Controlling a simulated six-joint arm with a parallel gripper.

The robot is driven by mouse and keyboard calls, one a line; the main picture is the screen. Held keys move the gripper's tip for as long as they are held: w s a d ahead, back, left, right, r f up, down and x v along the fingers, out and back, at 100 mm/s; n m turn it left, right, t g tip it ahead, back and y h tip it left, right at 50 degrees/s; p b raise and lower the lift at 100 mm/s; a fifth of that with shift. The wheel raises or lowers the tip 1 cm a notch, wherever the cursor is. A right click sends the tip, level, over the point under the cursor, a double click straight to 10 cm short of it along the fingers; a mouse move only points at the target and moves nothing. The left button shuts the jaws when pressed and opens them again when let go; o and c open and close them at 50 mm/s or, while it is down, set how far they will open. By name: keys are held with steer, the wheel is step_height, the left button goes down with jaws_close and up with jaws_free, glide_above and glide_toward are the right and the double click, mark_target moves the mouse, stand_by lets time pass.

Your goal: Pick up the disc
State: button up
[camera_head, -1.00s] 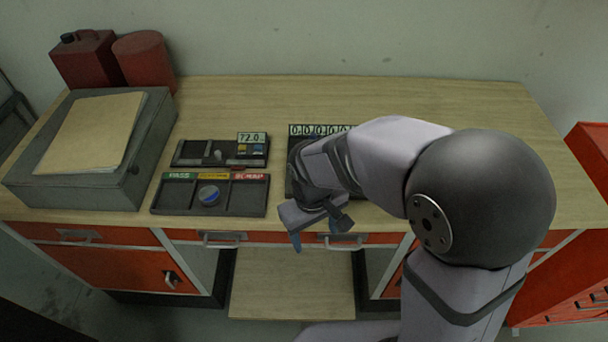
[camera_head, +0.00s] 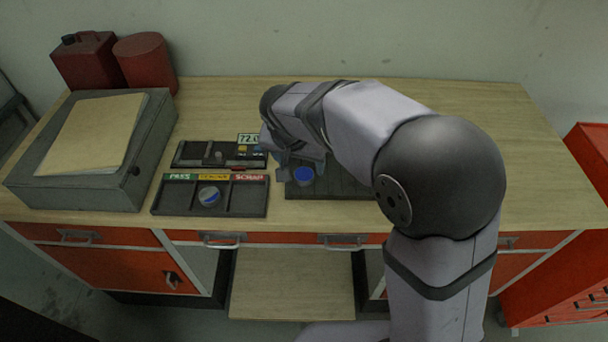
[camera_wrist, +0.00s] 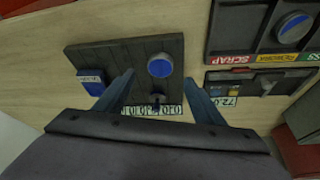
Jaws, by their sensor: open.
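A round blue disc (camera_head: 303,176) lies on a dark board (camera_head: 345,182) at the middle of the bench; the wrist view shows the disc (camera_wrist: 160,66) just beyond the fingertips. My gripper (camera_wrist: 159,80) is open, its two blue-grey fingers spread on either side of the line to the disc, with nothing between them. In the head view my gripper (camera_head: 297,165) is close to the disc, partly hidden by my arm. A second disc, blue and grey (camera_head: 209,195), lies in the middle compartment of the sorting tray (camera_head: 237,206); it also shows in the wrist view (camera_wrist: 292,28).
The tray is labelled PASS, REWORK and SCRAP. A gauge unit (camera_head: 190,151) reading about 72 stands behind it. In the wrist view, a dark upright part (camera_wrist: 157,99) and a blue block (camera_wrist: 91,82) are by the board. A grey case (camera_head: 90,190) stands at left.

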mark_target(304, 174)
steer(key=shift+p+x, duration=1.3)
steer(key=shift+x, duration=1.85)
steer(key=shift+s, duration=0.15)
steer(key=c, duration=1.4)
steer(key=shift+r, duration=0.1)
step_height(304, 174, up, 10)
steer(key=shift+f+b, duration=0.1)
steer(key=shift+b, duration=1.15)
